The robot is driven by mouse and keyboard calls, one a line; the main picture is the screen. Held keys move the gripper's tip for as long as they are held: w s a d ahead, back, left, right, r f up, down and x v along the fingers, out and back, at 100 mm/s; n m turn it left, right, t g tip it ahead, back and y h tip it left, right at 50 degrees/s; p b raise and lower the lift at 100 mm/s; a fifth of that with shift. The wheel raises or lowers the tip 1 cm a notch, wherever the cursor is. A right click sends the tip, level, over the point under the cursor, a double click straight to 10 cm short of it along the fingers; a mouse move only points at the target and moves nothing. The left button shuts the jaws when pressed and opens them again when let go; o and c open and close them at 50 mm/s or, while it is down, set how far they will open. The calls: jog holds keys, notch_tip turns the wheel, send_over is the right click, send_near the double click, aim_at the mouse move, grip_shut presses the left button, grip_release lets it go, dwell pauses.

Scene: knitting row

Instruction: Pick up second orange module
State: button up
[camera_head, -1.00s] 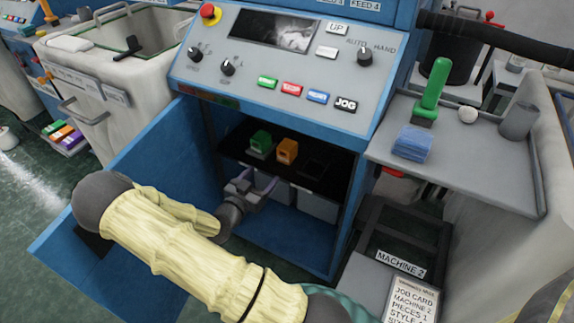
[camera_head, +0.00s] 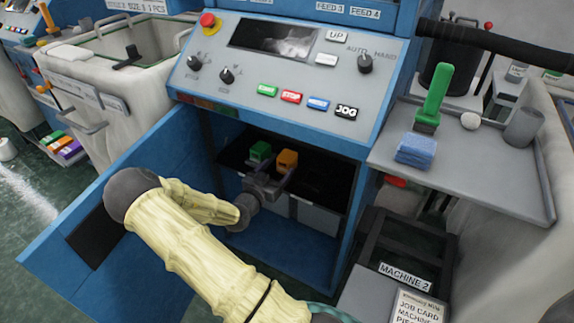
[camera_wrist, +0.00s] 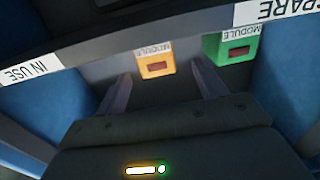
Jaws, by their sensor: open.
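An orange module (camera_head: 287,160) sits on the dark shelf inside the open blue cabinet, beside a green module (camera_head: 260,151). In the wrist view the orange module (camera_wrist: 155,64) appears ahead, between the two fingers, and the green module (camera_wrist: 231,47) is outside the right finger. My gripper (camera_head: 276,177) is open and empty at the shelf's front, just short of the orange module. In the wrist view the open gripper (camera_wrist: 161,84) points toward the orange module, with a gap left. Only one orange module shows on this shelf.
The cabinet door (camera_head: 130,210) stands open at left. The shelf edge bears "IN USE" (camera_wrist: 30,72) and "SPARE" (camera_wrist: 262,11) labels. The control panel (camera_head: 275,85) overhangs the opening. A side tray (camera_head: 480,165) at right holds a green-handled brush and blue cloth.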

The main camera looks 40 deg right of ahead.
aim_at(282, 164)
jog(key=shift+x, duration=1.75)
jog(key=shift+b, duration=0.3)
jog(key=b+x, duration=0.1)
jog(key=x, duration=0.4)
jog(key=shift+s+d+f+b, duration=0.1)
jog(key=shift+s+d+b, duration=0.05)
jog(key=shift+b, duration=0.25)
jog(key=shift+c, duration=0.4)
jog(key=c, duration=1)
